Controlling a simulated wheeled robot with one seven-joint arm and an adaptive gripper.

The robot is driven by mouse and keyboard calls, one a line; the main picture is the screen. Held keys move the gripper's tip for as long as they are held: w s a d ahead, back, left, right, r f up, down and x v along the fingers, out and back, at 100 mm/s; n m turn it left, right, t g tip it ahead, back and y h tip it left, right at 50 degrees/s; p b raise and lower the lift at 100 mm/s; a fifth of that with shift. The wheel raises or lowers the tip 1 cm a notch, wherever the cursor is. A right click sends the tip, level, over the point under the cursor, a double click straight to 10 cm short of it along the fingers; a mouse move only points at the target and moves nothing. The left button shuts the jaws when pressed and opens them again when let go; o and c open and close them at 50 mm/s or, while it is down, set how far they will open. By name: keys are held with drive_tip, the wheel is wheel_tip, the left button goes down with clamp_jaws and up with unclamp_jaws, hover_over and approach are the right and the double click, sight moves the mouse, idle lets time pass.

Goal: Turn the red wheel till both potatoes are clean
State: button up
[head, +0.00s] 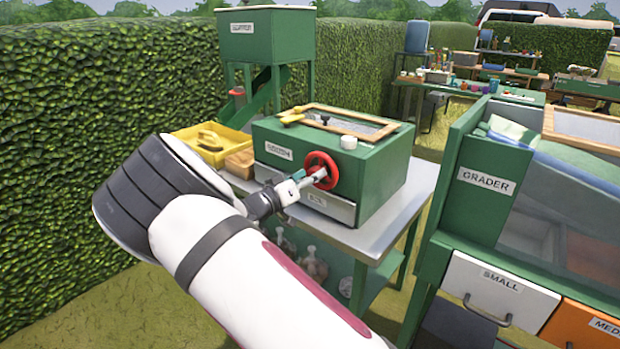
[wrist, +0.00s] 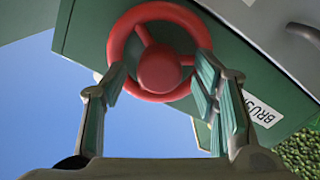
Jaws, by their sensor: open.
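The red wheel (head: 321,170) is on the front of a green machine box (head: 380,178) standing on a grey table. In the wrist view the red wheel (wrist: 160,72) has a round hub and spokes, and its rim lies between and just beyond my fingers. My gripper (head: 307,179) is at the wheel in the head view. In the wrist view my gripper (wrist: 160,88) has its two fingers apart on either side of the hub; I cannot tell whether they touch the rim. No potatoes can be made out; the box inside is hidden under its framed lid (head: 345,121).
A yellow crate (head: 212,146) and a wooden block (head: 240,163) sit left of the box. A green hopper (head: 266,35) stands behind. The grader (head: 487,181) with its drawers is close on the right. A hedge (head: 80,150) lines the left.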

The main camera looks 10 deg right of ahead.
drive_tip(key=v, duration=1.1)
drive_tip(key=shift+s+a, duration=0.15)
drive_tip(key=shift+a, duration=0.1)
drive_tip(key=shift+d, duration=0.1)
drive_tip(key=s+d+r+m+g+y, duration=0.2)
drive_tip(key=s+d+r+g, duration=0.2)
drive_tip(key=s+d+g, duration=0.6)
drive_tip(key=s+d+r+n+g+y, duration=0.1)
drive_tip(key=s+d+r+y, duration=0.15)
drive_tip(key=s, duration=0.55)
drive_tip(key=s+d+r+y, duration=0.1)
drive_tip(key=s+d+y, duration=0.25)
drive_tip(key=s, duration=0.35)
drive_tip(key=s+a+r+n+t+y, duration=0.1)
drive_tip(key=s+a+n+y, duration=0.2)
drive_tip(key=s, duration=0.7)
drive_tip(key=s+a+r+n+t+y, duration=0.1)
drive_tip(key=s+a+n+y, duration=0.25)
drive_tip(key=s, duration=0.75)
wheel_tip(320, 180, up, 16)
drive_tip(key=t+p, duration=0.2)
drive_tip(key=p, duration=1.2)
drive_tip(key=shift+d+m+t, duration=0.3)
drive_tip(key=shift+m, duration=0.05)
